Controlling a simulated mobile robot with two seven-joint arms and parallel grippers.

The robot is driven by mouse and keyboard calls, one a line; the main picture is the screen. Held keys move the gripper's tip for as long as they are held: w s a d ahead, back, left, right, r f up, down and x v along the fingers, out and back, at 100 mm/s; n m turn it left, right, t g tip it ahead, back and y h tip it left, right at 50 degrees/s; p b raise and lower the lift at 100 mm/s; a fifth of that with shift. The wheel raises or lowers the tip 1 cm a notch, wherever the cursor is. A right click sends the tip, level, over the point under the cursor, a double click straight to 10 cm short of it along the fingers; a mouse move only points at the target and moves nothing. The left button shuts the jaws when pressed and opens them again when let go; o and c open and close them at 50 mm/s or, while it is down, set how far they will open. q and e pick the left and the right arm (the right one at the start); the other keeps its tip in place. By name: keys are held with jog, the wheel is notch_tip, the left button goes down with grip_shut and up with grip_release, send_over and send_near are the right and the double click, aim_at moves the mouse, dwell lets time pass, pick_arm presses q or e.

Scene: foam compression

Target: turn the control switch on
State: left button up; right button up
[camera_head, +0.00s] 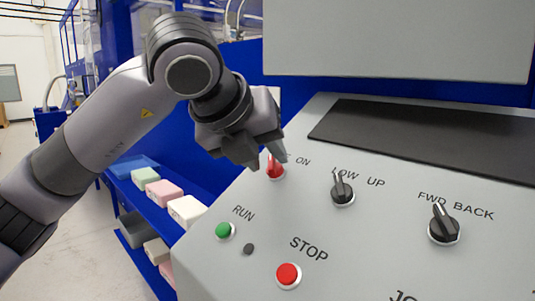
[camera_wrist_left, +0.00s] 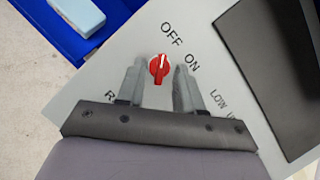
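The red control switch (camera_head: 275,168) sits on the sloped grey panel (camera_head: 330,245), partly covered by my left gripper (camera_head: 262,160) in the head view. In the left wrist view the red switch (camera_wrist_left: 159,68) lies between the two fingertips of my left gripper (camera_wrist_left: 160,72), with a gap to each finger. The labels OFF and ON are printed beside it. The white line on its handle points up, between the two labels. My left gripper is open around or just above the switch; its exact height is hard to tell. My right gripper does not show.
A black LOW/UP knob (camera_head: 342,189) and a black FWD/BACK knob (camera_head: 444,226) stand to the right. A green RUN button (camera_head: 225,230) and a red STOP button (camera_head: 288,274) are nearer. Foam blocks (camera_head: 164,192) lie on a blue shelf at the left.

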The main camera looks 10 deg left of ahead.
pick_arm(q)
jog(key=shift+x, duration=0.75)
grip_shut()
